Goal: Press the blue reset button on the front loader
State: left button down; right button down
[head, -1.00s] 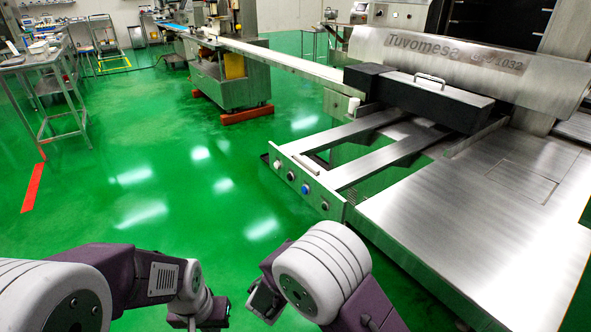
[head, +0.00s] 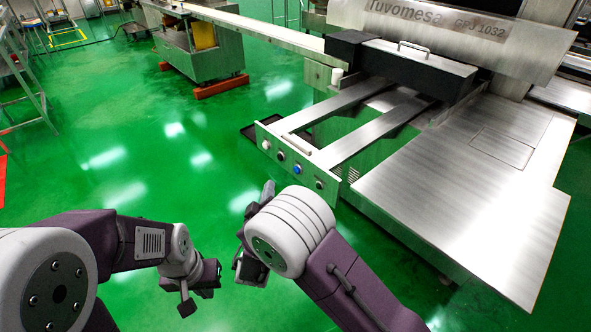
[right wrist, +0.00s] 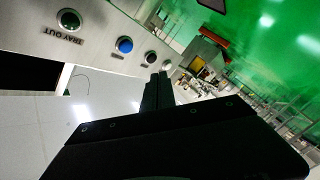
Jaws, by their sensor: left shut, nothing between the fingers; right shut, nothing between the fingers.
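The blue reset button (head: 297,168) is on the front panel of the loader (head: 308,178), in a row with other buttons. It also shows in the right wrist view (right wrist: 125,45), on the pale panel. My right gripper (head: 268,190) is shut and empty, in front of the panel and left of the blue button in the head view. In the right wrist view its dark fingers (right wrist: 158,88) point toward the panel's lower right side, apart from the blue button in the picture. My left gripper (head: 190,300) is shut and empty, low and away from the panel.
Metal rails (head: 375,140) and a steel platform (head: 450,200) lie behind and right. Open green floor (head: 120,165) is at left.

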aim_at(297, 171)
jog(key=w+d, duration=0.3)
jog(key=d, duration=0.2)
jog(key=shift+w, duration=0.35)
dwell(0.4)
jog(key=shift+d+b, duration=0.1)
jog(key=shift+b, duration=0.25)
dwell(1.0)
jog(key=shift+w+d+b, duration=0.25)
jog(key=shift+d+b, duration=0.05)
jog(key=shift+b, duration=0.1)
